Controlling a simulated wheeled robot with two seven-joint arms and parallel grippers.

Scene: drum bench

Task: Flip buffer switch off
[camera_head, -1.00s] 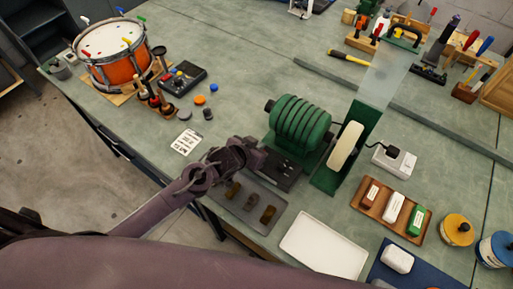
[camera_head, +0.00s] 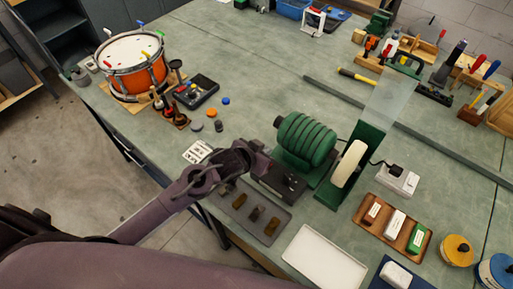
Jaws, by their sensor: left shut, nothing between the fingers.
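The buffer is a green ribbed motor (camera_head: 307,138) with a pale buffing wheel (camera_head: 349,163) on its right side. A dark switch box (camera_head: 284,181) sits at the front of the motor, with small controls on top that are too small to read. My left gripper (camera_head: 262,163) is shut and empty, at the left end of the switch box. Whether its tips touch the box I cannot tell, and the gripper hides part of that end. My right gripper is not in view.
A tray with several brown pieces (camera_head: 256,214) lies below my left gripper. A white tray (camera_head: 324,260) and a wooden tray of compound bars (camera_head: 394,224) lie to the right. A clear shield (camera_head: 386,100) stands above the wheel.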

